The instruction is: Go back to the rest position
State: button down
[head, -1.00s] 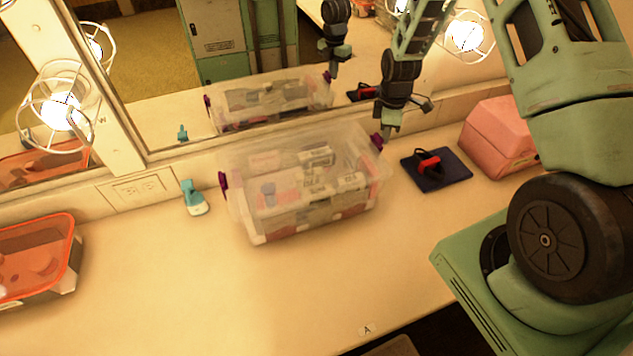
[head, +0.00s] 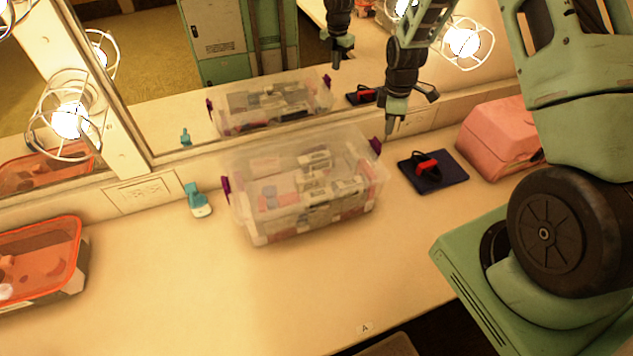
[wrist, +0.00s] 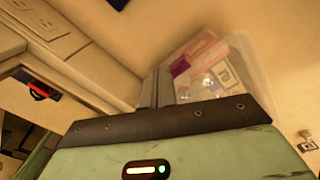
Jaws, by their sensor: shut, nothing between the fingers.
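My gripper (head: 393,124) hangs above the counter near the mirror, just past the right end of a clear plastic box, pointing down. Its fingers are together and hold nothing. In the wrist view my gripper's fingers (wrist: 154,88) show closed at the middle, with part of the clear box to their right. The clear box (head: 305,185) stands on the counter with several items inside and purple latches at its ends.
A dark mat (head: 450,178) with a red and black object (head: 427,167) lies right of the box, beside a pink case (head: 500,138). A teal-and-white item (head: 198,200) and an orange-rimmed bin (head: 60,285) are left. The front counter (head: 200,290) is clear.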

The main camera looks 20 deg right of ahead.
jog(key=shift+r, duration=0.45)
jog(key=s+a+r+m+y+b, duration=0.1)
jog(key=s+a+r+b, duration=0.3)
jog(key=a, duration=0.8)
jog(key=s+a+r+m+b, duration=0.15)
jog(key=s+a+r, duration=0.45)
jog(key=a, duration=0.7)
jog(key=s+a+r+b, duration=0.1)
jog(key=s+a+b, duration=0.1)
jog(key=s, duration=0.8)
jog(key=s+a+r+m+b, duration=0.1)
jog(key=s+a, duration=0.3)
jog(key=s, duration=0.6)
jog(key=shift+a+b, duration=0.4)
jog(key=shift+b, duration=0.15)
